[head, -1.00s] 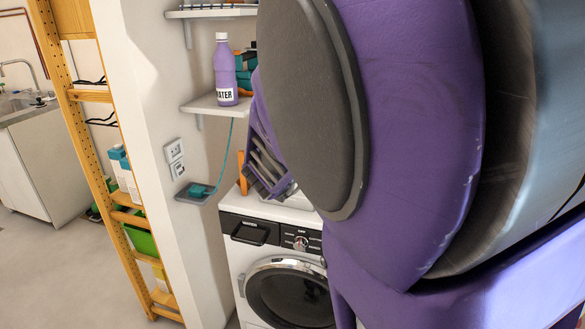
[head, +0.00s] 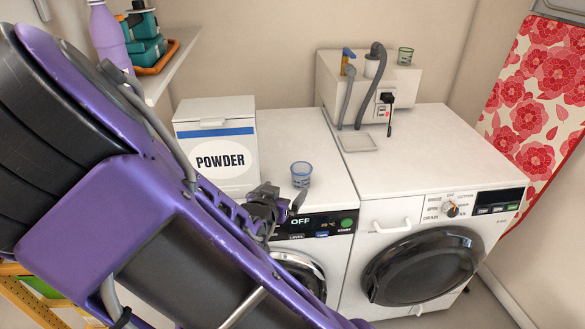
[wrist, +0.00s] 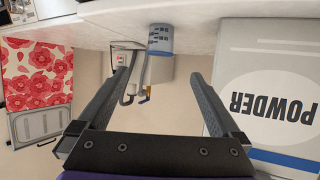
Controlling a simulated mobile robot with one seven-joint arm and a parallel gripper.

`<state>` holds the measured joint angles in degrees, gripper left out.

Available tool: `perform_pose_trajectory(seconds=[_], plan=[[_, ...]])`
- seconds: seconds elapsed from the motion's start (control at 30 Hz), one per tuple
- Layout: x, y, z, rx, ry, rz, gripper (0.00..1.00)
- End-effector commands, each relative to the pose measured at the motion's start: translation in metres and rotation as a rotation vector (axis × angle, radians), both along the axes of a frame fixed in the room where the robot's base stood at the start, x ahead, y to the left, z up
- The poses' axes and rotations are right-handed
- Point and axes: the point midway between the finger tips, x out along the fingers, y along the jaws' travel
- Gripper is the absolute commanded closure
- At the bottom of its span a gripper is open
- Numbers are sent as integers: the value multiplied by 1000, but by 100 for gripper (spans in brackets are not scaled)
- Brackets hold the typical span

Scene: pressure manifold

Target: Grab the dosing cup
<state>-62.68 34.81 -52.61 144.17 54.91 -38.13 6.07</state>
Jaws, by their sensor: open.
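The dosing cup (head: 301,174), a small clear blue cup with dark markings, stands upright on the left white machine, right of the powder box. In the wrist view, which looks upside down, the cup (wrist: 160,40) shows between the fingertips' lines, ahead of them. My gripper (head: 280,203) is open and empty at the machine's front edge, in front of the cup and apart from it. Its two dark fingers (wrist: 164,66) are spread in the wrist view.
A white powder box (head: 217,150) stands left of the cup. A shelf (head: 170,62) with a purple bottle is at upper left. The top around the cup is mostly clear.

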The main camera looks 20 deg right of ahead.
Motion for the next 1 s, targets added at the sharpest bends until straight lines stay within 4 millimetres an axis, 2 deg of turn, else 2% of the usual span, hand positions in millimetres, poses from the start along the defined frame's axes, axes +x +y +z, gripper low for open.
perform_pose_trajectory(seconds=[0.5, 0.83, 1.0], plan=[[70, -60, -40, -1, 0, -4, 0], [91, -77, -49, -2, -1, -2, 0], [111, -92, -58, -3, 0, -2, 0]])
